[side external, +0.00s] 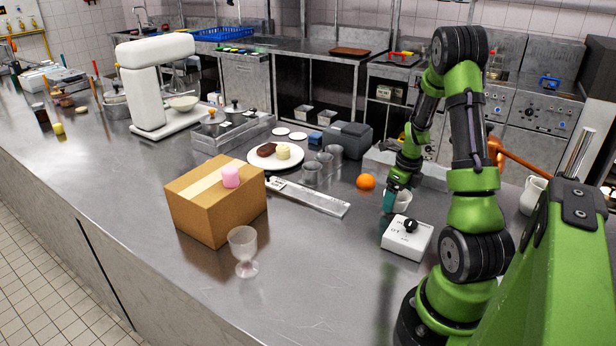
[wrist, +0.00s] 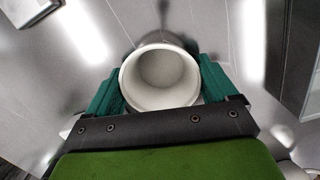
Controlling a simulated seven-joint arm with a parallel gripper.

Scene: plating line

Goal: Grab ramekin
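The ramekin (side external: 402,203) is a small white round cup on the steel counter in the side view, partly hidden by my gripper (side external: 391,196). In the wrist view the ramekin (wrist: 162,78) is upright with its open mouth facing the camera, and it looks empty. The teal fingers of my gripper (wrist: 160,85) stand on its left and right sides, apart from each other. They lie right at the rim's edges. Whether both fingers press on the wall cannot be told.
A white box with a black knob (side external: 407,238) stands in front of the ramekin. An orange (side external: 366,182) lies to its left. A white jug (side external: 533,195) stands to the right. A cardboard box (side external: 217,205) and a glass goblet (side external: 243,250) are further left.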

